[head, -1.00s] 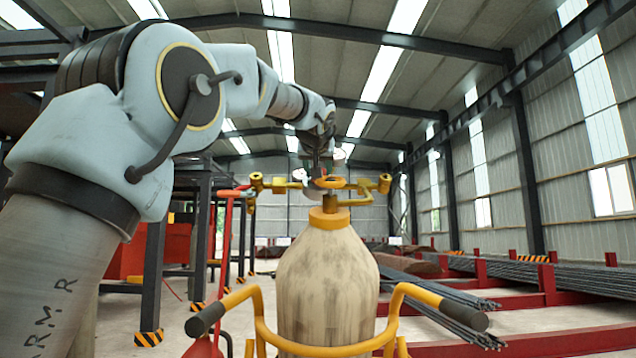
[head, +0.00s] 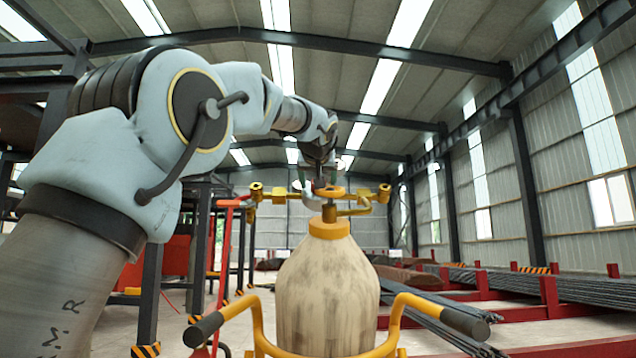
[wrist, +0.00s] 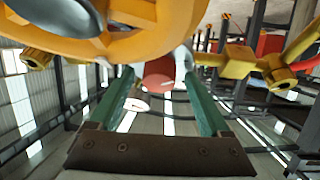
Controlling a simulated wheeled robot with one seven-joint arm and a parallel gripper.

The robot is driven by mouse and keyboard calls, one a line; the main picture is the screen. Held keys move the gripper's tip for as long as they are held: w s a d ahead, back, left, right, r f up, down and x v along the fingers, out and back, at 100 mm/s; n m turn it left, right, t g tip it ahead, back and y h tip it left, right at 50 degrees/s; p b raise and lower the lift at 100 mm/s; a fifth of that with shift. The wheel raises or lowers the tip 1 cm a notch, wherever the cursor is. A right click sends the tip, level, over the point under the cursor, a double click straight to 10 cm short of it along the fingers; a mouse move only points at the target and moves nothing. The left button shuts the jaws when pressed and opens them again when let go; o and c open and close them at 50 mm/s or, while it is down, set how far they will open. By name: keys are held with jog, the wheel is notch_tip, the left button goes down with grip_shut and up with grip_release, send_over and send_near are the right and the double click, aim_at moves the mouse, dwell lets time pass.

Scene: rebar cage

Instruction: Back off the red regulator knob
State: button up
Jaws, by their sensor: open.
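The red regulator knob (wrist: 158,83) shows as a round red face in the wrist view, between the tips of my gripper's two green fingers. My gripper (wrist: 156,74) is open, with a gap visible on both sides of the knob. I cannot tell whether the fingertips reach past its rim. The knob is hard to make out there.
Yellow brass fittings (head: 256,192) stand out on both sides of the handwheel. A red part (head: 234,204) lies at the left fitting. The cylinder sits behind a yellow trolley handle (head: 262,322). Steel racks stand left and right.

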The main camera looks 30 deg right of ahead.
jog(key=b+v, duration=0.2)
jog(key=v, duration=0.8)
jog(key=shift+s+a+r, duration=0.1)
jog(key=shift+s+a, duration=0.1)
jog(key=shift+s, duration=0.15)
